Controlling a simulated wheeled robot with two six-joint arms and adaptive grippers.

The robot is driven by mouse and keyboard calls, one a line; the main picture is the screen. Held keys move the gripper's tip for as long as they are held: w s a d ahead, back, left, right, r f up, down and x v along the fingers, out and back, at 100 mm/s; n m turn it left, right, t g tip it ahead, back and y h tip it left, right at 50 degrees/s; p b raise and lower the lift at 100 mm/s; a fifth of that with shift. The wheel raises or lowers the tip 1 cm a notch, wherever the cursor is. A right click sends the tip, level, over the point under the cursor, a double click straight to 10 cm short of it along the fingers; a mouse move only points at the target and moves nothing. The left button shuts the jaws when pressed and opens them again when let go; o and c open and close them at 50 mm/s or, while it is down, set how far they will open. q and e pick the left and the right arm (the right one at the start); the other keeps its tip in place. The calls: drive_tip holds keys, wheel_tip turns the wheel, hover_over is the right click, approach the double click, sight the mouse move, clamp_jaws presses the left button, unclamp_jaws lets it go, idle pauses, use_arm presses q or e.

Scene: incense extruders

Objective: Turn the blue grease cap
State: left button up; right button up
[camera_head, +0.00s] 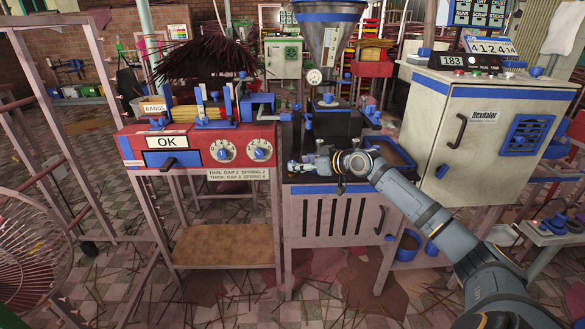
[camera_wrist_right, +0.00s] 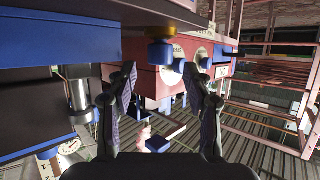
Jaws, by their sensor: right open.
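The blue grease cap (camera_wrist_right: 159,53), with a brass-coloured collar beside it, shows in the right wrist view between and beyond the fingertips. My right gripper (camera_wrist_right: 160,72) is open, with one finger on each side of the cap's line and nothing held. The fingers look short of the cap, though the exact gap is hard to judge. In the head view my right gripper (camera_head: 298,167) is at the front of the dark extruder (camera_head: 335,122), pointing left. I cannot clearly pick out the cap there, as the gripper crowds that spot. My left gripper is not in view.
A red machine (camera_head: 190,152) with dials stands left of the extruder. The white cabinet under the extruder (camera_head: 330,215) is close below my gripper. A large grey control cabinet (camera_head: 480,140) stands at the right. Sticks litter the tiled floor.

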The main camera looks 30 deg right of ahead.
sight(292, 162)
drive_tip(key=shift+x, duration=2.35)
clamp_jaws()
